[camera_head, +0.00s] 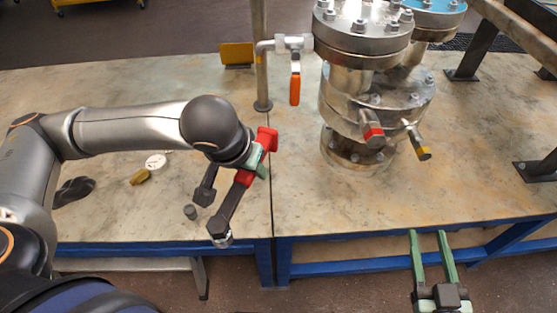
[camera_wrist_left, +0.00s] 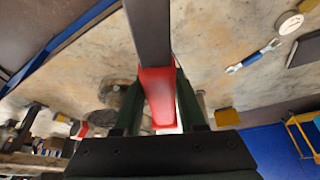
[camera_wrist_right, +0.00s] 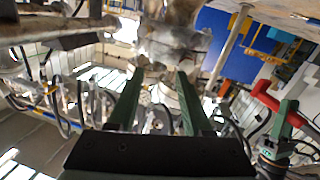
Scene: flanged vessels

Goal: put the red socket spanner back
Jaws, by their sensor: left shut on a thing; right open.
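The red socket spanner (camera_head: 244,178) is in my left gripper (camera_head: 260,160), whose green fingers are shut on its red handle. In the head view its dark shaft slants down to the left, ending in a metallic socket above the bench's front edge. The left wrist view shows the red handle (camera_wrist_left: 158,95) between the fingers (camera_wrist_left: 158,85), with the dark shaft running up. The red handle (camera_wrist_right: 265,95) also shows at the right of the right wrist view. My right gripper (camera_head: 428,233) is open and empty, in front of the bench at lower right. The spanner's storage place cannot be made out.
A flanged vessel (camera_head: 350,90) with stub valves stands on the bench (camera_head: 300,200), with a blue-topped one (camera_head: 430,6) behind. An orange-handled valve (camera_head: 295,88) hangs off a post (camera_head: 259,60).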

